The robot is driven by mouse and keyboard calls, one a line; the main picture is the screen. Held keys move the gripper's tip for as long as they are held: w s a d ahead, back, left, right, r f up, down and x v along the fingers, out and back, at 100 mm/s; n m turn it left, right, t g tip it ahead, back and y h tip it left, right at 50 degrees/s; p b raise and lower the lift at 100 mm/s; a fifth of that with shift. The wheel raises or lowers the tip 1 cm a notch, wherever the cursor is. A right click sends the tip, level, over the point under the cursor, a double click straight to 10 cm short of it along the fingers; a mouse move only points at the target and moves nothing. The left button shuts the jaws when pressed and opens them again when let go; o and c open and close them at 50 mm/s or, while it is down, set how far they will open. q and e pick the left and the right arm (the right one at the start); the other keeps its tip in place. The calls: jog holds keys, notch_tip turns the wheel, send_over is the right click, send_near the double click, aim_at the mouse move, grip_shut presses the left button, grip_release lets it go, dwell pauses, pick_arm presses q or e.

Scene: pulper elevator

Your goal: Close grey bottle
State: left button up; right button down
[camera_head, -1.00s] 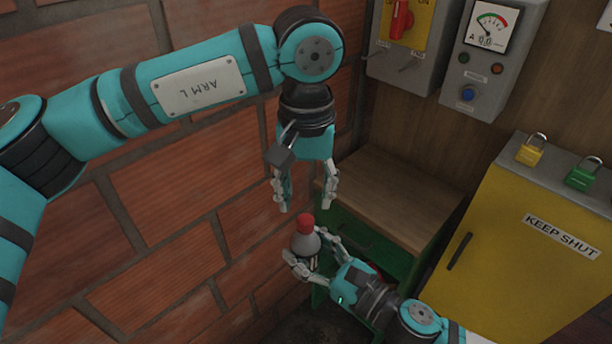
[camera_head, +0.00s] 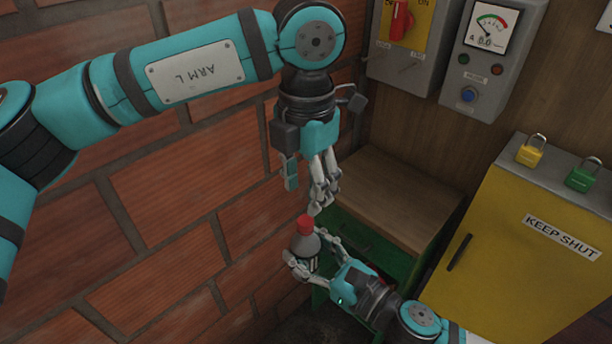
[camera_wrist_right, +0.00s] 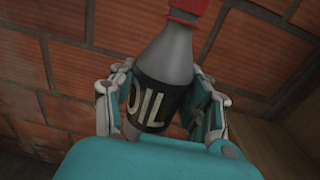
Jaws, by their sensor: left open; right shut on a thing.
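The grey bottle (camera_head: 304,246) stands roughly upright in my right gripper (camera_head: 305,254), which is shut around its body. In the right wrist view the bottle (camera_wrist_right: 168,62) has a black label reading OIL, between the fingers of the right gripper (camera_wrist_right: 165,100). A red cap (camera_head: 304,222) sits on the bottle top; its lower part also shows in the right wrist view (camera_wrist_right: 190,10). How tightly the cap sits cannot be told. My left gripper (camera_head: 304,196) is open and empty, pointing down just above the cap. A small gap seems to separate them.
A green cabinet with a wooden top (camera_head: 395,195) stands behind and right of the bottle. A brick wall (camera_head: 180,240) is close on the left. A yellow cabinet (camera_head: 530,255) stands at right, with padlocks on top. Control boxes (camera_head: 490,50) hang on the back wall.

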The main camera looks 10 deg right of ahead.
aim_at(306, 220)
pick_arm(q)
jog(key=n, duration=0.5)
jog(key=shift+r, duration=0.15)
jog(key=n, duration=0.7)
jog(key=shift+r, duration=0.2)
jog(key=n, duration=0.4)
jog(key=shift+r+n, duration=0.1)
jog(key=shift+n, duration=0.3)
jog(key=n, duration=0.5)
jog(key=shift+r+n, duration=0.15)
jog(key=shift+n, duration=0.15)
jog(key=shift+f, duration=4)
grip_shut()
